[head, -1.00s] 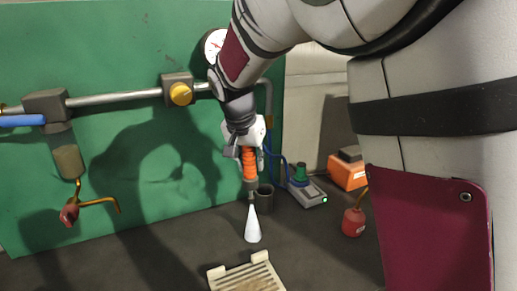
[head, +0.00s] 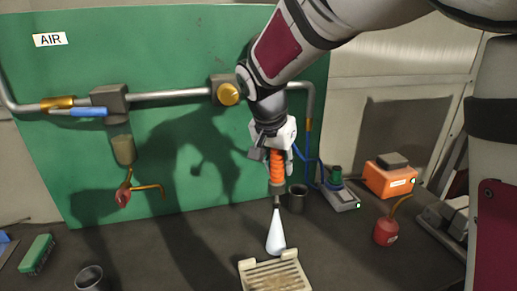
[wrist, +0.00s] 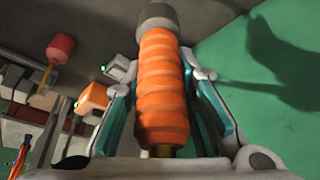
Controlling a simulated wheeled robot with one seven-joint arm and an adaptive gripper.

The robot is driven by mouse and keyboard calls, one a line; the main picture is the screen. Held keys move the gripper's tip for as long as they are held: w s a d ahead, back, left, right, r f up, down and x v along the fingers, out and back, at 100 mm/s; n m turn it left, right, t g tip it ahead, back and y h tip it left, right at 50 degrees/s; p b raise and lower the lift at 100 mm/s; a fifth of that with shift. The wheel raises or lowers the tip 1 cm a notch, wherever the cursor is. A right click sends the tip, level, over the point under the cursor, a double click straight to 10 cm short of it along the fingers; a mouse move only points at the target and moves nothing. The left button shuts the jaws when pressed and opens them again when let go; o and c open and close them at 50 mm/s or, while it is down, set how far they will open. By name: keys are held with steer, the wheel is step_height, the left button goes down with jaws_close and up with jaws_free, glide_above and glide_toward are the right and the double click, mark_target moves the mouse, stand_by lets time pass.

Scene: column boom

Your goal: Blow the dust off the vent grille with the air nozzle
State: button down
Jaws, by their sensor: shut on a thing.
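My gripper (head: 274,140) is shut on the orange ribbed handle of the air nozzle (head: 277,166), which points down. The handle also fills the middle of the wrist view (wrist: 162,95), between the two fingers (wrist: 165,110). A pale white cone (head: 275,235) extends down from the nozzle's dark tip; I cannot tell whether it is solid or an air jet. Its wide end is at the back edge of the vent grille (head: 298,270). The grille is a cream slatted panel on the dark bench, with brownish dust on its middle slats. Its front is cut off by the frame.
A dark cup (head: 297,199) stands just right of the nozzle. A grey device (head: 341,199), an orange box (head: 389,180) and a red oil can (head: 386,232) are farther right. A green brush (head: 37,254) and metal cup (head: 90,278) are left. A pipe with a yellow knob (head: 229,94) crosses the green panel behind.

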steer(key=shift+r+p, duration=2.05)
steer(key=shift+r, duration=1.6)
